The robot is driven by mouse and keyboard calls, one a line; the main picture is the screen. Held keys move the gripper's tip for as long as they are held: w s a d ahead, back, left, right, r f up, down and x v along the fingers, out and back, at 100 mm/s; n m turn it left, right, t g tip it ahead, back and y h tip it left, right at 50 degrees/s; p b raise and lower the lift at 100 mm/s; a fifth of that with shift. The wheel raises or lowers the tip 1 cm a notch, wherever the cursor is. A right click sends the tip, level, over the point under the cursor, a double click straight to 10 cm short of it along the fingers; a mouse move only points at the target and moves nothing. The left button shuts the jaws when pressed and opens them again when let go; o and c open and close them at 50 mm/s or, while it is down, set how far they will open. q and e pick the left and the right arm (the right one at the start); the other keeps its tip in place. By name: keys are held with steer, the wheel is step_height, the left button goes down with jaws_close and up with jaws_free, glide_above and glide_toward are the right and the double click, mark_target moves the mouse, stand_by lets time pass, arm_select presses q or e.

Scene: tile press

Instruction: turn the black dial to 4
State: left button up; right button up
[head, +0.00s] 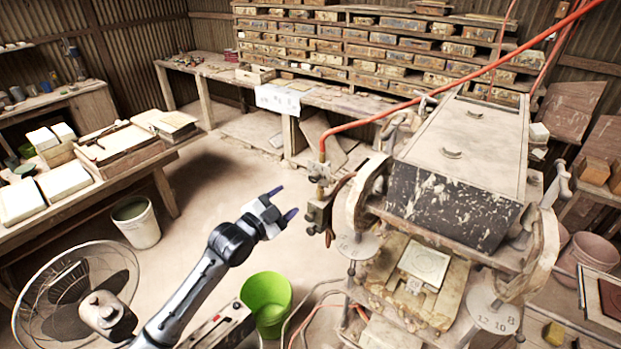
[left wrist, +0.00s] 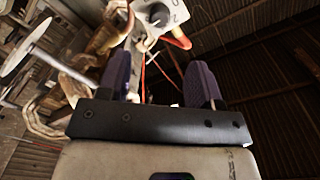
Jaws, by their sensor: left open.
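The black dial (left wrist: 158,14) is at the top of the left wrist view, on a pale panel (left wrist: 150,30) with dark numerals. A 2 and a 0 show at its right; the picture's edge cuts off the panel, and I cannot read the pointer's setting surely. My left gripper (head: 281,203) is open and empty, left of the press's valve fittings (head: 319,208). In the left wrist view its purple fingers (left wrist: 161,60) are apart, with the dial beyond them, not touched. My right gripper is not in view.
The big press (head: 448,205) stands at the right, with a red hose (head: 420,100) running up from its fittings. A green bucket (head: 267,298) is below my left arm. A fan (head: 75,290) stands at lower left. Open floor lies behind the gripper.

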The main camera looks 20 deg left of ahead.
mark_target(312, 180)
arm_select(q)
steer(key=p+x, duration=0.1)
steer(key=x, duration=0.8)
steer(key=shift+w+p, duration=0.25)
steer(key=shift+p, duration=0.1)
steer(key=shift+x, duration=1)
steer(key=shift+d, duration=0.1)
steer(key=c, duration=0.9)
